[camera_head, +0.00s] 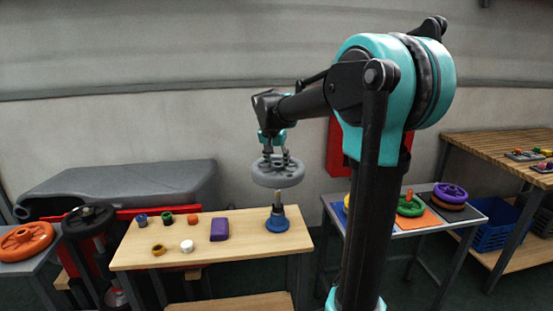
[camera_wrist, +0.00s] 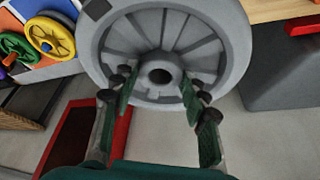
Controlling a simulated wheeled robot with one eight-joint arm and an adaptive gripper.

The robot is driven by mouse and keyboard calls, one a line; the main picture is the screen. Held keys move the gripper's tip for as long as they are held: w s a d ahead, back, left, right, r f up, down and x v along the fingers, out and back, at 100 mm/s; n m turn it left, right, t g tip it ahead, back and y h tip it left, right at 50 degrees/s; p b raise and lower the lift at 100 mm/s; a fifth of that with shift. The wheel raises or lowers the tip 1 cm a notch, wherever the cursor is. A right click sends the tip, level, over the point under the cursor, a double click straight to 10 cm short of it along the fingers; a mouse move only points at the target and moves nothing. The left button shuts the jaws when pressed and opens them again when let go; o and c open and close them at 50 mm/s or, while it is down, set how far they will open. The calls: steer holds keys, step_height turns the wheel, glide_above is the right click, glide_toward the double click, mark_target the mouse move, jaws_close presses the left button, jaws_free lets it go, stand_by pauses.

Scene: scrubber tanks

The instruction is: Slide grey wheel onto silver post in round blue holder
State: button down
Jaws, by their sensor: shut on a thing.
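The grey wheel (camera_head: 277,172) is held in the air by my gripper (camera_head: 277,158), roughly level. In the wrist view the wheel (camera_wrist: 110,50) fills the upper middle, with its centre hole visible between the fingers of my gripper (camera_wrist: 158,95), which are shut on the wheel's middle part. The post and holder are hidden in the wrist view.
Small coloured parts and a purple block (camera_head: 219,229) lie on the wooden table (camera_head: 150,258), left of the holder. A side table with a green wheel (camera_head: 410,207) and a purple wheel (camera_head: 450,193) stands to the right. An orange wheel (camera_head: 26,240) is at far left.

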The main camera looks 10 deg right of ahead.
mark_target(277, 170)
steer(key=shift+f, duration=2.5)
steer(key=shift+f, duration=0.6)
steer(key=shift+f, duration=0.35)
steer(key=shift+f, duration=0.2)
steer(key=shift+f, duration=0.7)
steer(key=shift+f, duration=1.5)
stand_by(2.1)
